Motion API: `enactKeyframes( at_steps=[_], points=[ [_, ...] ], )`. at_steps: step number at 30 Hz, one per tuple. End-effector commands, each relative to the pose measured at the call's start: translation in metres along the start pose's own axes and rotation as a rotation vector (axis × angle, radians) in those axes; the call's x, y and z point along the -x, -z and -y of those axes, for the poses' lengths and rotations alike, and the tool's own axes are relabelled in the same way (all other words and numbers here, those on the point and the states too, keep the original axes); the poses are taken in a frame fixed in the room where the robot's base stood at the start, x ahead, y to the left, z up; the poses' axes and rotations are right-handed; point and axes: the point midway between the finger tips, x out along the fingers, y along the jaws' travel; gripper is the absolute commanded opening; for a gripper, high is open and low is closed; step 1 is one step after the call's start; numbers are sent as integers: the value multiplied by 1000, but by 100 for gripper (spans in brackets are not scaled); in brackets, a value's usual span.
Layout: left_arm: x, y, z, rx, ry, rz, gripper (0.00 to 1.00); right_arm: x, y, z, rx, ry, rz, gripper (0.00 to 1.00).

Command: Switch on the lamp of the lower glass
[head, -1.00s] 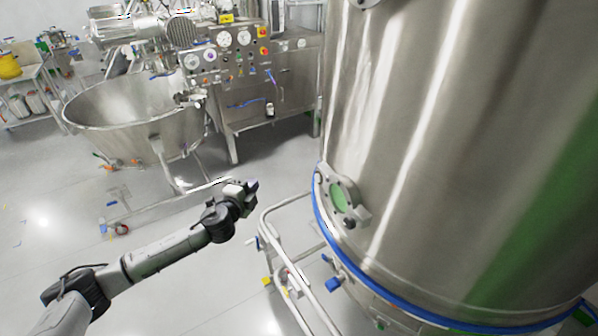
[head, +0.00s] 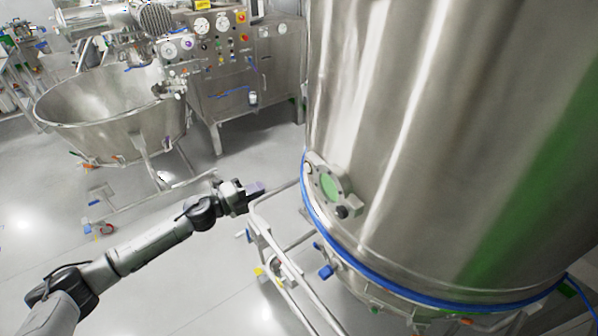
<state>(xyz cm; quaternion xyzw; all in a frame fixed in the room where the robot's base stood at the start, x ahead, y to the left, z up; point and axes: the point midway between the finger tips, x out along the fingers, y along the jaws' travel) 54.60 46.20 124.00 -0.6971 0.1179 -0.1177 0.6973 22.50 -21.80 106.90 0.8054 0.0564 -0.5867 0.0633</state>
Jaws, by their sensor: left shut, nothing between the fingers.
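The lower glass (head: 329,186) is a round greenish sight glass in a metal flange, low on the side of the big steel vessel (head: 400,120). A small dark knob (head: 342,212) sits at the lower edge of its flange. Whether the lamp is lit cannot be told. My left gripper (head: 258,188) is shut and empty. It points right toward the glass, a short gap to its left and apart from it. My right gripper is not in view.
A blue clamp ring (head: 366,282) circles the vessel below the glass. A tubular steel frame (head: 283,262) stands under the left gripper. A wide steel bowl (head: 112,118) and a panel with gauges and buttons (head: 208,45) stand behind.

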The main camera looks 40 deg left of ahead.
Motion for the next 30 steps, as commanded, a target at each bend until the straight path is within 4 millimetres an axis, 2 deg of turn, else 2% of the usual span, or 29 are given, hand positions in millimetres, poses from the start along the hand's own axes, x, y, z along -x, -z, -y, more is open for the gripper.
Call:
enactKeyframes(
  at_steps=[7,11,17,30],
  points=[
    [-2,0,0,0,1,1,0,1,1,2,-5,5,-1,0],
    [-11,-1,2,1,2,3,0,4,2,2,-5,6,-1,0],
    [-37,-1,3,1,3,3,0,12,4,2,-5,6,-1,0],
    [-108,0,3,2,3,2,0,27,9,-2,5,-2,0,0]
  ],
)
